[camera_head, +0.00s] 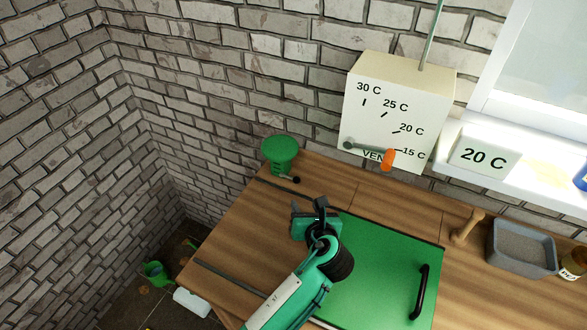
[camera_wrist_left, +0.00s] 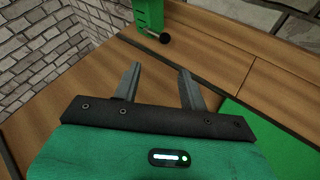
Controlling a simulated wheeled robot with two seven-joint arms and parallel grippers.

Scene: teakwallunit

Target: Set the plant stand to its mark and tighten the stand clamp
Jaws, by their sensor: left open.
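The green plant stand (camera_head: 280,150) is at the back left of the wooden worktop, near the brick wall. It has a round flared top and a small black-knobbed lever (camera_head: 296,180) at its foot, probably the clamp. In the left wrist view the stand's lower part (camera_wrist_left: 148,14) and the black knob (camera_wrist_left: 164,39) show at the top; its upper part is cut off. My left gripper (camera_wrist_left: 160,70) is open and empty, its fingers pointing towards the stand, apart from it. In the head view this gripper (camera_head: 302,220) is over the worktop, in front of the stand. I cannot make out a mark.
Dark strips cross the worktop (camera_head: 235,235) by the stand and at its front left. A green panel (camera_head: 380,270) with a black handle (camera_head: 422,290) lies right of my arm.

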